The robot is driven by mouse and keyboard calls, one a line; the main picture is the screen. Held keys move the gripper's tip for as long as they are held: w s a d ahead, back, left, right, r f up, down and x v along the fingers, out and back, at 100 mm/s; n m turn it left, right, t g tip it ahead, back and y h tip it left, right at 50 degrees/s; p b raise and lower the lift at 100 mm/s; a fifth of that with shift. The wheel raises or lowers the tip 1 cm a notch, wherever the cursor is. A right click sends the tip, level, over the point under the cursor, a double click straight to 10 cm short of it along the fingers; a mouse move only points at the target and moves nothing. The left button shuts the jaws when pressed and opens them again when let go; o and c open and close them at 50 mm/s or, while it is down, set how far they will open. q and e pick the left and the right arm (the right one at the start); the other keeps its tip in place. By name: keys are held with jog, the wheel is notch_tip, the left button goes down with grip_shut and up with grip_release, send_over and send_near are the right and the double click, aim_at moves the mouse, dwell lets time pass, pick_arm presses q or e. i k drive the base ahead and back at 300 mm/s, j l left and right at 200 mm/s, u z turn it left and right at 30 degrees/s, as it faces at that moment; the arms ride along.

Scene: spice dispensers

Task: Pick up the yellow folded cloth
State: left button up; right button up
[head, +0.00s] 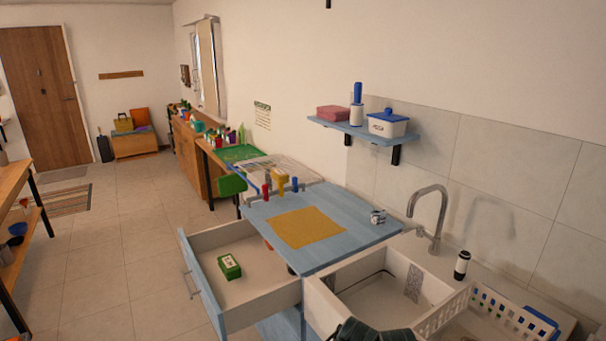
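A yellow cloth (306,228) lies flat as a square on the light-blue counter top (358,238), above the open drawer. I cannot tell from here whether it is folded. Nothing lies on it or touches it. Neither of my grippers can be made out in the head view. A dark shape (375,332) is cut off at the bottom edge, and I cannot tell what it is.
An open drawer (202,285) holding a green packet (229,266) juts out below the cloth. Several coloured dispensers (279,182) stand behind it. A small silvery item (378,217) is to its right. The sink (380,292) and tap (430,215) are further right.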

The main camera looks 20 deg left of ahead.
aim_at(278, 174)
jog(key=u, duration=3.05)
jog(key=i, duration=0.65)
jog(key=i+l+z, duration=0.1)
jog(key=i+z, duration=0.15)
jog(key=i, duration=0.25)
jog(key=i+z, duration=0.25)
jog(key=i, duration=0.3)
jog(key=i+j+z, duration=0.15)
jog(key=i+z, duration=0.15)
jog(key=i, duration=0.2)
jog(key=i+j+z, duration=0.25)
jog(key=i, duration=0.25)
jog(key=i+l+z, duration=0.15)
jog(key=i+z, duration=0.25)
jog(key=i, duration=0.2)
jog(key=i+z, duration=0.4)
jog(key=i, duration=0.25)
jog(key=i+j+z, duration=0.25)
jog(key=i+z, duration=0.2)
jog(key=i, duration=0.15)
jog(key=i+z, duration=0.3)
jog(key=i, duration=1.65)
jog(key=i+z, duration=0.1)
jog(key=z, duration=0.2)
jog(key=i+j+z, duration=0.1)
jog(key=z, duration=0.2)
